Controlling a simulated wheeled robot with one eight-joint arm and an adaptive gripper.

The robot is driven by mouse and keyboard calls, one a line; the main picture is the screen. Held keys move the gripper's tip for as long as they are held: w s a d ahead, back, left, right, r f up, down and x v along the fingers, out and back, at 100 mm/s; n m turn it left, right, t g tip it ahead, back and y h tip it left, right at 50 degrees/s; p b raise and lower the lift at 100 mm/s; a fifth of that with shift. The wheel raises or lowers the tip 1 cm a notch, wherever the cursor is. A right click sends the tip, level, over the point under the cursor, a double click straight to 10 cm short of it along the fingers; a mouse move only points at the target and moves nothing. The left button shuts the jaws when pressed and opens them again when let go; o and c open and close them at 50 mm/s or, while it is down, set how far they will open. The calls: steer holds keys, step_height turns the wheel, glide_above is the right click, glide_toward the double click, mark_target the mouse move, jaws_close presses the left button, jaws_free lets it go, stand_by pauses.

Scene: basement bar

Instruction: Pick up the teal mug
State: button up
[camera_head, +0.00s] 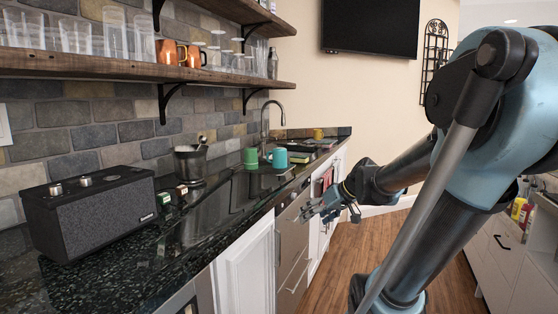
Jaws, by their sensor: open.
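The teal mug (279,158) stands upright on the dark stone counter (128,272), near the sink faucet. A green mug (250,156) stands just to its left, a small gap apart. My gripper (309,213) is open and empty, in front of the counter's front edge. In the picture it is lower and to the right of the teal mug, clearly apart from it. My arm comes in from the right. The teal mug is not covered by my arm.
A faucet (266,128) rises behind the mugs. Wooden shelves (130,68) with glasses hang above. Wooden floor (345,250) lies free between the cabinets.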

steer(key=w+a+r+n+t+y, duration=0.2)
steer(key=w+a+r+t+y, duration=0.15)
steer(key=w+r, duration=0.55)
steer(key=n+t+y, duration=0.2)
steer(key=t+y, duration=0.1)
steer(key=t, duration=0.1)
glide_toward(284, 155)
steer(key=shift+g, duration=0.25)
steer(key=x, duration=0.7)
steer(key=shift+a+r, duration=0.1)
steer(key=shift+r, duration=0.15)
steer(key=shift+w+d+x, duration=0.15)
steer(key=shift+x, duration=1.45)
steer(key=shift+w+d+x, duration=0.1)
steer(key=shift+w+x, duration=0.05)
steer(key=shift+x, duration=1.45)
steer(key=c, duration=1.5)
steer(key=shift+o, duration=0.2)
